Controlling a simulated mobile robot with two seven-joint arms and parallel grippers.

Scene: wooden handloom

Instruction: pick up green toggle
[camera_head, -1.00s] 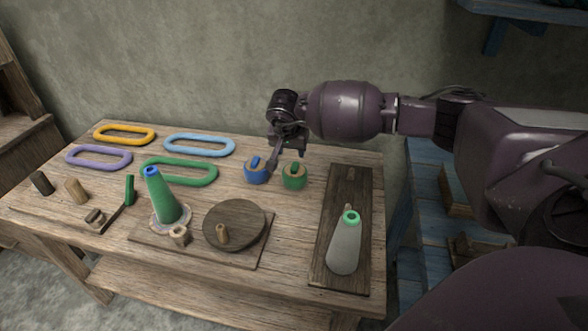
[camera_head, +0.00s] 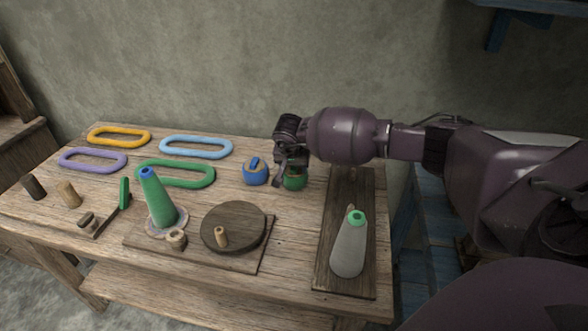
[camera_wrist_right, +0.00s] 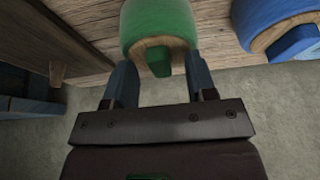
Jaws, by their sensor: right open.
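The green toggle (camera_head: 295,184) is a round green body with a wooden top and a raised green grip, standing on the table near its back right. It also shows at the top of the right wrist view (camera_wrist_right: 158,22). My right gripper (camera_head: 284,174) is over it in the head view and hides part of it. In the right wrist view my right gripper (camera_wrist_right: 160,66) is open, with one finger on each side of the raised grip and gaps visible on both sides. My left gripper is not in view.
A similar blue toggle (camera_head: 255,173) stands close to the left of the green one. A dark board (camera_head: 335,255) with a grey cone (camera_head: 349,246) lies to the right. A round wooden disc (camera_head: 240,222), a green cone (camera_head: 157,196) and several coloured rings lie left.

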